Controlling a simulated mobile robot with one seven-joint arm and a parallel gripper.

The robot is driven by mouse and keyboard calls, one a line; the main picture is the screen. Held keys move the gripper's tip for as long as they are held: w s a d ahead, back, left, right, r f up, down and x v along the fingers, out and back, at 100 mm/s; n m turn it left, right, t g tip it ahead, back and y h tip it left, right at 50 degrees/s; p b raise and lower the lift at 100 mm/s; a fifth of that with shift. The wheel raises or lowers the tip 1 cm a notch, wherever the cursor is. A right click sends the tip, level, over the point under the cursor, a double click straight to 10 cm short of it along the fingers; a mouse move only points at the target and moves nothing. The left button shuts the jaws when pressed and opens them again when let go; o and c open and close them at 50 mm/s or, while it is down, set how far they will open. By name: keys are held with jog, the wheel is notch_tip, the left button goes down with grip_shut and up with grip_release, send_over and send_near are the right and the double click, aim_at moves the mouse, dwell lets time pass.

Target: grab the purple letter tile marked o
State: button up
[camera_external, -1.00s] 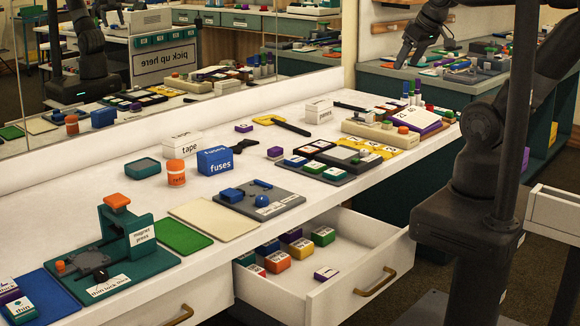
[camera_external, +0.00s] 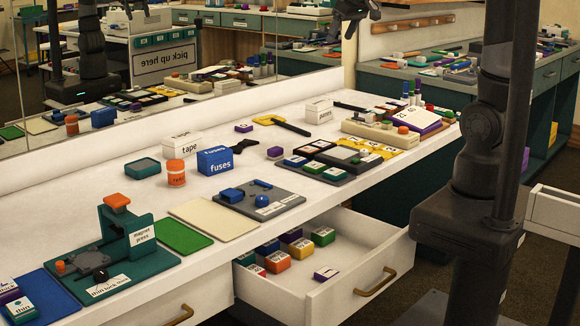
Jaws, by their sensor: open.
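Several purple tiles show, but their letters are too small to read, so I cannot tell which one is marked o. One purple tile (camera_external: 326,274) lies apart at the front of the open drawer (camera_external: 345,285). Another purple tile (camera_external: 291,236) stands in the group at the drawer's back left. Purple-sided tiles also lie on the counter, one near the mirror (camera_external: 243,128) and one left of the dark tile tray (camera_external: 275,152). My gripper (camera_external: 356,22) is at the top edge, partly cut off, open and empty, high above the counter and away from all tiles.
On the counter (camera_external: 110,165) stand a blue fuses box (camera_external: 215,161), an orange jar (camera_external: 176,173), a grey tool plate (camera_external: 285,203) and a magnet press (camera_external: 125,235). A mirror backs the counter.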

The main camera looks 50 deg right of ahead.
jog(key=w+f, duration=0.3)
jog(key=w, duration=0.7)
send_over(248, 127)
jog(key=s, duration=0.2)
jog(key=shift+g, duration=0.4)
jog(key=f, duration=1.8)
jog(key=d+f, duration=0.1)
jog(key=f, duration=0.8)
jog(key=shift+s, duration=0.2)
jog(key=x, duration=0.4)
jog(key=shift+a, duration=0.4)
jog(key=shift+w+f, duration=0.25)
jog(key=shift+f, duration=0.35)
jog(key=c, duration=1.1)
